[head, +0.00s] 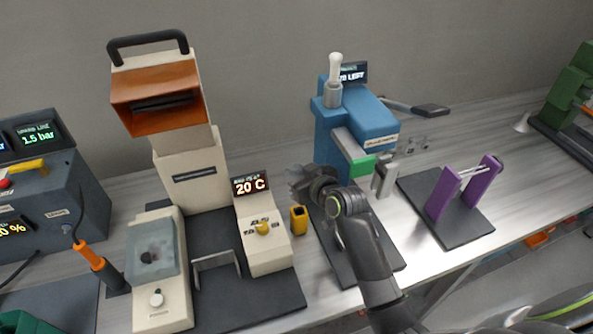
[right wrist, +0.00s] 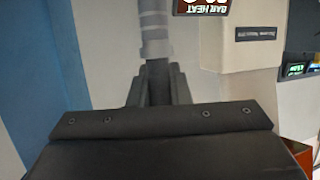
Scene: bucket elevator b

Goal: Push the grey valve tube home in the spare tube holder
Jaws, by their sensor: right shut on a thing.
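My right gripper (head: 298,183) shows in the head view between the blue machine and the cream machine, its jaws toward the left. In the right wrist view my gripper (right wrist: 158,88) is shut on a grey tube (right wrist: 155,35) with paler bands, which extends up from between the fingers. Its gripped end is hidden, and I cannot make it out clearly in the head view. A small yellow open-topped holder (head: 299,221) stands just below the gripper, apart from it. I cannot tell whether this is the spare tube holder. My left gripper is not in view.
The blue machine (head: 335,132) with a white-topped post stands behind. The cream machine (head: 190,180) with an orange hood and the 20 C unit (head: 265,240) are left. A purple stand (head: 443,195) on a dark mat is right. The bench front has bare room.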

